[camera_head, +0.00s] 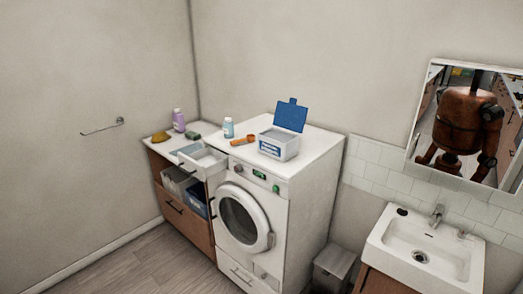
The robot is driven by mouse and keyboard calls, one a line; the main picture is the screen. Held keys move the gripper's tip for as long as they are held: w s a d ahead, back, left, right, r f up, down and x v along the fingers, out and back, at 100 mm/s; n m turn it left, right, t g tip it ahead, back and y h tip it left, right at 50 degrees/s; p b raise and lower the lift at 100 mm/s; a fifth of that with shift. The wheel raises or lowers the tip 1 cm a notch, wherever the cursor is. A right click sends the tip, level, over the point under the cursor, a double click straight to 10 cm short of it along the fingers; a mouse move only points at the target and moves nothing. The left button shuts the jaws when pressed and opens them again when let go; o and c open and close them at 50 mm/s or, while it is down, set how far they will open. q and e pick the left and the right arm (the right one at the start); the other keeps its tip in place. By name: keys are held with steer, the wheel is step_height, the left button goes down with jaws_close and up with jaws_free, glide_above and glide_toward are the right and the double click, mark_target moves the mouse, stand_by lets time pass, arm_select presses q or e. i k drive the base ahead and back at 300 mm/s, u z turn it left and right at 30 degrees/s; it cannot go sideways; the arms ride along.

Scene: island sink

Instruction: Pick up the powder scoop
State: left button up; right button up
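The powder scoop (242,140) looks like the small orange-brown tool lying flat on top of the white washing machine (308,148). It lies just left of a white powder box (279,147) with a blue label. The box's blue lid (291,115) stands open. Neither of my grippers shows directly in the head view; a brown robot body is reflected in the mirror, but no gripper can be made out there.
The detergent drawer (203,160) is pulled out at the machine's front left. A blue-and-white bottle (228,127), a purple bottle (178,120), a green sponge-like block (193,135) and a yellow item (160,137) stand nearby. A sink (426,250) and grey bin (333,267) are at right. Floor (150,268) is clear in front.

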mark_target(243, 141)
steer(key=i, duration=1.2)
steer(key=z, duration=0.15)
